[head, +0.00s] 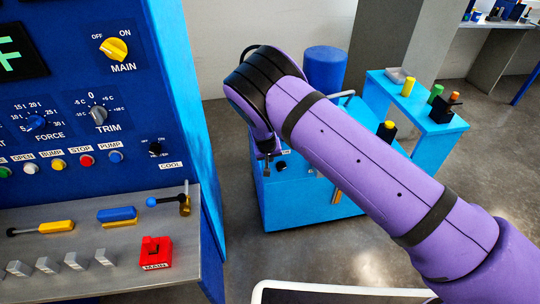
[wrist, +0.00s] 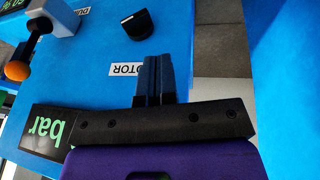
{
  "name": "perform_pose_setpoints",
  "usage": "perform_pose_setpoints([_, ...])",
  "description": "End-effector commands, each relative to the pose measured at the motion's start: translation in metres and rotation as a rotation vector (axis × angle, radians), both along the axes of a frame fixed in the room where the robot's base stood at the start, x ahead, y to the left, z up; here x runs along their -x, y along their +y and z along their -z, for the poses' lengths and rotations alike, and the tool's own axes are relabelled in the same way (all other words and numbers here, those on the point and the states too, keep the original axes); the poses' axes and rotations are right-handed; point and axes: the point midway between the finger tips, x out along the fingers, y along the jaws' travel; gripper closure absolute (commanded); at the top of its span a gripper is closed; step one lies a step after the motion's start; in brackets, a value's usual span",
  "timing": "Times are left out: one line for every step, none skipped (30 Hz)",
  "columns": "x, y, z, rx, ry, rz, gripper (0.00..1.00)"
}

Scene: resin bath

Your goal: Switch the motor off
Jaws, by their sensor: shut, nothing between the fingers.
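A black knob (wrist: 137,24) with a small pale mark stands on the blue top of a machine, beyond my fingertips in the wrist view. An upside-down label (wrist: 123,69), partly hidden by my fingers, seems to read MOTOR. My gripper (wrist: 153,60) is shut and empty. Its tips are apart from the knob in the picture, and their height over the surface is unclear. In the head view a black knob (head: 281,165) shows on the blue bath unit (head: 305,205), close to my gripper (head: 267,158), which is small and partly hidden by my arm.
A lever with an orange ball (wrist: 17,70) stands left of the knob in the wrist view, near a display reading bar (wrist: 45,131). The main control panel (head: 75,75) and its grey shelf (head: 100,235) fill the left. A blue side table (head: 425,110) holds small coloured items.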

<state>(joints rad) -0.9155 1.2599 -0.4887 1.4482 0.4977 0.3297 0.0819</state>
Motion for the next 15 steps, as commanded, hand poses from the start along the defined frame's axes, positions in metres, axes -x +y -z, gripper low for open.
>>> perform_pose_setpoints([-0.003, -0.002, 0.011, 0.002, 0.001, 0.001, 1.00])
perform_pose_setpoints([-0.005, -0.003, 0.016, 0.002, 0.001, 0.002, 1.00])
perform_pose_setpoints([-0.008, -0.003, 0.022, 0.000, 0.001, 0.002, 1.00])
perform_pose_setpoints([-0.009, -0.004, 0.027, 0.000, 0.001, 0.002, 1.00])
perform_pose_setpoints([-0.011, -0.004, 0.033, 0.001, 0.001, 0.001, 1.00])
perform_pose_setpoints([-0.013, -0.005, 0.039, 0.001, 0.001, 0.000, 1.00])
perform_pose_setpoints([-0.015, -0.005, 0.044, 0.002, 0.000, 0.001, 1.00])
perform_pose_setpoints([-0.017, -0.006, 0.048, 0.001, 0.001, 0.000, 1.00])
perform_pose_setpoints([-0.019, -0.006, 0.054, 0.001, 0.001, 0.001, 1.00])
perform_pose_setpoints([-0.020, -0.009, 0.058, 0.001, 0.001, 0.001, 1.00])
perform_pose_setpoints([-0.020, -0.011, 0.062, 0.001, 0.001, 0.003, 1.00])
perform_pose_setpoints([-0.021, -0.014, 0.067, 0.000, 0.001, 0.002, 1.00])
perform_pose_setpoints([-0.022, -0.016, 0.070, 0.000, 0.000, 0.002, 1.00])
perform_pose_setpoints([-0.022, -0.017, 0.073, -0.001, 0.000, 0.002, 1.00])
perform_pose_setpoints([-0.022, -0.019, 0.077, 0.000, 0.000, 0.001, 1.00])
